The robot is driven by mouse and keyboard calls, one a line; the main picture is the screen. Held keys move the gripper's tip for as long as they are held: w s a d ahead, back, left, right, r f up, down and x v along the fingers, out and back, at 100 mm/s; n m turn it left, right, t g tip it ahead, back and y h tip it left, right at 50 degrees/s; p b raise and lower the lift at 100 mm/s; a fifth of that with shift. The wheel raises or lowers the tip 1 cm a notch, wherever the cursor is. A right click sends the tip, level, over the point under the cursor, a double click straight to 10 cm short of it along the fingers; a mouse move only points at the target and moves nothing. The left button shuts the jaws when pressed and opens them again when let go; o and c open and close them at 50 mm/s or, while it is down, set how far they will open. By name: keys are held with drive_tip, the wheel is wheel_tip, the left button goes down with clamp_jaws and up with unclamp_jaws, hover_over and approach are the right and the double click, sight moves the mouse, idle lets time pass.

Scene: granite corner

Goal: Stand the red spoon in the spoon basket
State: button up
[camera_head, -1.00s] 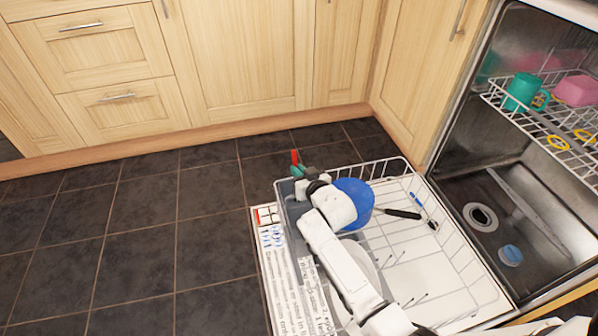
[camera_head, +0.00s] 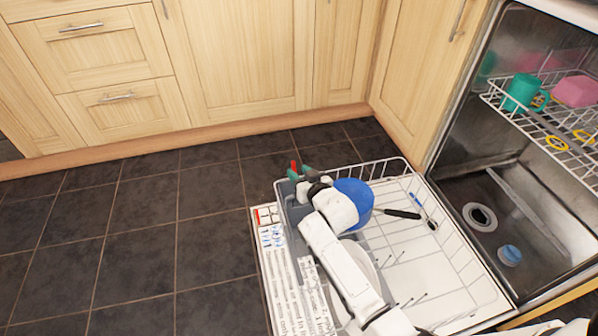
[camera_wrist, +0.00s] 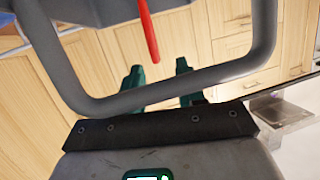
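The red spoon (camera_head: 294,165) shows as a short red handle end at the far left corner of the lower rack. In the wrist view the red handle (camera_wrist: 149,30) comes in from the top and ends near the gap between my fingertips. My gripper (camera_head: 300,173) has green fingertips that stand apart; they also show apart in the wrist view (camera_wrist: 160,80), with nothing clearly clamped between them. The grey spoon basket (camera_head: 312,262) lies along the rack's left side, under my arm. A grey loop (camera_wrist: 262,45) crosses the wrist view. The spoon's lower end is hidden.
The white lower rack (camera_head: 455,255) sits on the open dishwasher door. It holds a blue bowl (camera_head: 354,198), a black-handled utensil (camera_head: 402,213) and a blue-handled one (camera_head: 416,200). The upper rack (camera_head: 560,140) holds a teal mug (camera_head: 522,93). Dark floor left is clear.

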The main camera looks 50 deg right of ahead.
drive_tip(key=p+v, duration=0.4)
drive_tip(key=v, duration=0.6)
drive_tip(key=shift+d, duration=0.1)
idle(0.5)
